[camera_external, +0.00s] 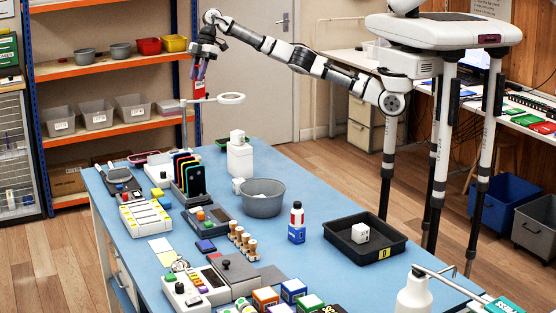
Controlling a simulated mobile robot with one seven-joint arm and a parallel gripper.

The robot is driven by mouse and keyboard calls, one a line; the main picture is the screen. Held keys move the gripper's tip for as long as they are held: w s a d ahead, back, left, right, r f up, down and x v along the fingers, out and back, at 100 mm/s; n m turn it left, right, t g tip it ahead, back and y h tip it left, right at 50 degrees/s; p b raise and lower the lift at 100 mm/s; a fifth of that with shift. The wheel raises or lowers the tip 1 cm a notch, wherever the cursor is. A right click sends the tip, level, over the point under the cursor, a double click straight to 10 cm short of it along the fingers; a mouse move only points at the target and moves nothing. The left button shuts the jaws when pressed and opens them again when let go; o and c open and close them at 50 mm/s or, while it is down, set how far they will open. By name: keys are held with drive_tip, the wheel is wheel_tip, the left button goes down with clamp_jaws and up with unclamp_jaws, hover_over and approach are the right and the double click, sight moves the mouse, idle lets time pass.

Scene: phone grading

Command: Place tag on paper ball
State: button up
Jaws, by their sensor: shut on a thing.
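My gripper (199,69) hangs from the raised arm at the upper left, pointing down, high above the far end of the blue table. Another white item (237,137) sits on a white block (240,160), and a third (238,186) is beside the block. My gripper is far from all of these.
The blue table (330,190) is crowded along its left and front. A grey bin (263,207), a bottle (297,222), a black tray (338,250), stamps (242,240) and upright phones (190,176) stand there. A ring lamp (230,98) rises below my arm.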

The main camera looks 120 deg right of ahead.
drive_tip(key=d+f+m+h+p, duration=0.2)
drive_tip(key=d+f+m+p, duration=0.15)
drive_tip(key=d, duration=0.45)
wheel_tip(320, 180, down, 20)
drive_tip(key=p, duration=0.2)
drive_tip(key=shift+w+a+f+m+t+p, duration=0.25)
drive_tip(key=shift+w+m+t+p, duration=0.05)
drive_tip(key=shift+m+p, duration=0.15)
drive_tip(key=shift+f, duration=0.1)
drive_tip(key=o, duration=0.9)
drive_tip(key=shift+f, duration=0.1)
drive_tip(key=shift+o, duration=0.2)
drive_tip(key=b+v, duration=0.3)
drive_tip(key=v, duration=0.9)
drive_tip(key=shift+d+r+b, duration=0.15)
drive_tip(key=shift+r+b, duration=0.1)
drive_tip(key=shift+b, duration=0.1)
drive_tip(key=shift+w, duration=0.1)
